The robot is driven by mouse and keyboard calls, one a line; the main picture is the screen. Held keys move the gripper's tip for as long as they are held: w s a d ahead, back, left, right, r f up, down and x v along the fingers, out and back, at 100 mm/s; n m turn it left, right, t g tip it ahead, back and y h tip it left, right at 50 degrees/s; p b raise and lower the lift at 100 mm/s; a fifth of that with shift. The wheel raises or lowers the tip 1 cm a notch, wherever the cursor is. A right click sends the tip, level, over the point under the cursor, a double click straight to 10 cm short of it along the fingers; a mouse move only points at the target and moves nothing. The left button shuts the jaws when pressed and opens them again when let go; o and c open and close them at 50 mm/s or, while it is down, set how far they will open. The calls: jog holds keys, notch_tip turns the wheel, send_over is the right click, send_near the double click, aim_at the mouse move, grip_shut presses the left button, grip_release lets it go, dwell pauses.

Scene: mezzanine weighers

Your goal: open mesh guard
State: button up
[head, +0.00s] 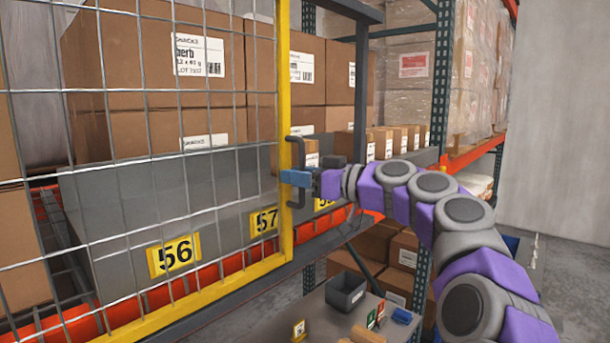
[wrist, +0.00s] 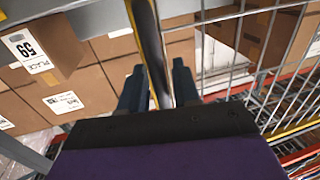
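The mesh guard (head: 283,90) is a grey wire grid in a yellow frame. It covers the left part of the shelf bay in the head view. A dark C-shaped handle (head: 298,143) stands out from the frame's right-hand upright. My gripper (head: 297,178) has its blue fingers at this handle. In the wrist view, the handle's grey bar (wrist: 151,40) runs between the two fingers (wrist: 160,88), which look closed on it. Right of the yellow upright, the bay is uncovered up to a dark post (head: 362,85). The fingertips' contact is partly hidden.
Cardboard boxes (head: 150,50) stand behind the mesh and in the uncovered part. Number plates, such as 56 (head: 174,255), mark a grey panel. Below are a grey bin (head: 346,291) and small items on a table. Wrapped pallets (head: 472,60) stand at right; floor beyond is clear.

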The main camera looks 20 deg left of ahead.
jog(key=shift+s+a, duration=0.15)
jog(key=shift+a, duration=0.1)
jog(key=shift+c, duration=0.6)
jog(key=shift+d, duration=0.3)
grip_shut()
jog(key=shift+b, duration=0.3)
jog(key=s+a+b, duration=0.2)
jog(key=s+b, duration=0.1)
jog(key=s, duration=0.1)
jog(key=s+a+b, duration=0.2)
jog(key=s+b, duration=0.2)
jog(key=s, duration=0.1)
jog(key=s+a+b, duration=0.2)
jog(key=s+b, duration=0.2)
jog(key=s, duration=0.1)
jog(key=shift+s+f, duration=0.2)
jog(key=shift+f, duration=0.15)
jog(key=b, duration=0.5)
send_near(119, 213)
jog(key=a, duration=0.1)
jog(key=w+a, duration=0.1)
jog(key=a, duration=0.1)
jog(key=w+a, duration=0.1)
jog(key=a, duration=0.1)
jog(key=shift+w+f, duration=0.1)
jog(key=shift+s+a, duration=0.25)
jog(key=shift+s, duration=0.35)
